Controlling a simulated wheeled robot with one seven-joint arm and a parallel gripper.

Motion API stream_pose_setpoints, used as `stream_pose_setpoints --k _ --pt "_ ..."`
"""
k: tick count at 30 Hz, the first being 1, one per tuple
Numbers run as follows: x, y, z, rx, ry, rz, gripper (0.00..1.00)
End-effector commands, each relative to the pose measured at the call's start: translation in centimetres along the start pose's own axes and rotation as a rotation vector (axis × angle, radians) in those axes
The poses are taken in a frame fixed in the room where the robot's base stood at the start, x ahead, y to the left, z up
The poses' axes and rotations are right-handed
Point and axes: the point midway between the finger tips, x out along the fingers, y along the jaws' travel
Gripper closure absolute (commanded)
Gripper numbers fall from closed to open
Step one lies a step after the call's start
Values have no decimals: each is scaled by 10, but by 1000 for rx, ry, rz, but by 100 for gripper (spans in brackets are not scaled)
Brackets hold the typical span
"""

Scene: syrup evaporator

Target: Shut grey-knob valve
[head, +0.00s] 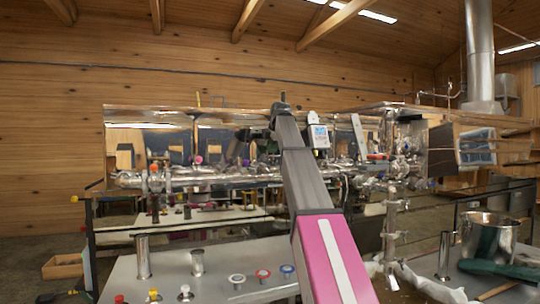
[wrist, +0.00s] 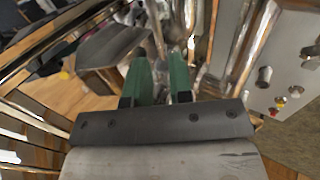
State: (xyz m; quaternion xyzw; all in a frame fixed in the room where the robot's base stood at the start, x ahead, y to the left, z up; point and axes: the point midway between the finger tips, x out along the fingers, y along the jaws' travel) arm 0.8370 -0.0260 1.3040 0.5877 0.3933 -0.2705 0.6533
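My gripper's two green fingers (wrist: 159,78) show in the wrist view, apart with a gap between them and nothing held. They point toward blurred shiny pipework. Small coloured knobs sit along the pipework, including a red knob (head: 198,159) and an orange knob (head: 153,168). I cannot make out for sure which knob is the grey one, or its valve's position.
The near grey bench (head: 215,263) bears metal cylinders and small fittings with white (head: 236,279), red (head: 263,273) and blue (head: 287,270) tops. A steel pot (head: 490,235) and a dark green object (head: 500,268) are at the right. A wooden crate (head: 62,266) lies on the floor at left.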

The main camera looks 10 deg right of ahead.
Motion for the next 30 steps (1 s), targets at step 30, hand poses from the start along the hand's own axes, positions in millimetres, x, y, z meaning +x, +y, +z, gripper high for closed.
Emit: stream_pose_setpoints --k 30 --pt "37 -1 3 0 0 1 100"
